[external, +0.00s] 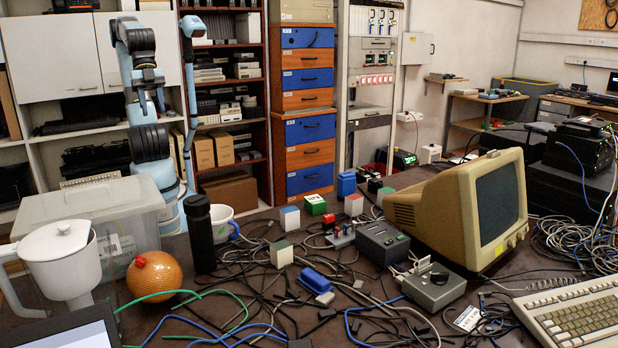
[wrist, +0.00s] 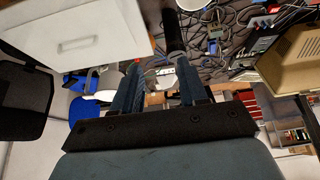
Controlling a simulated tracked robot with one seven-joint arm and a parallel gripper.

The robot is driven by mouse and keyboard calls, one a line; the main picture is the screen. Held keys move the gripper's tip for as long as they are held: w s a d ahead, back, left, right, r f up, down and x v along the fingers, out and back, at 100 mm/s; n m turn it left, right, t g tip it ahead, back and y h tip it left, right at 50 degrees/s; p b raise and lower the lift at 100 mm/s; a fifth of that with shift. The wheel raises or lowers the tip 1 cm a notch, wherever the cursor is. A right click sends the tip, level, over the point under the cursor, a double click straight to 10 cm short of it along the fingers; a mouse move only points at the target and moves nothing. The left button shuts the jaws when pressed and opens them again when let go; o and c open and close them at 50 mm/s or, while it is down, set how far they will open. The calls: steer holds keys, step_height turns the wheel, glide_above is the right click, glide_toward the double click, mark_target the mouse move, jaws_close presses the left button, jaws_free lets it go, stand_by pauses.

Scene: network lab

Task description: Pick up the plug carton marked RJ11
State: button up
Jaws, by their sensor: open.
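Several small cartons stand among the cables on the dark table in the external view. They include a green carton (external: 315,204), a grey-topped white-and-teal carton (external: 289,218), a white-and-red carton (external: 353,205), a white-and-green carton (external: 281,253) and a blue one (external: 346,184). Their markings are too small to read, so I cannot tell which is RJ11. In the wrist view my gripper (wrist: 158,66) is open, with two dark blue fingers apart and nothing between them. My arm is raised behind the table at the left, well away from the cartons.
A black bottle (external: 199,234), a white mug (external: 222,222), a clear bin (external: 105,215), a white jug (external: 63,262) and an orange ball (external: 154,276) crowd the table's left. A beige monitor (external: 440,215) and a grey device box (external: 433,286) stand right of the cartons. Loose cables cover the front.

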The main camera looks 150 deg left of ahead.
steer(key=shift+o, duration=0.2)
steer(key=o, duration=0.8)
steer(key=shift+o, duration=0.2)
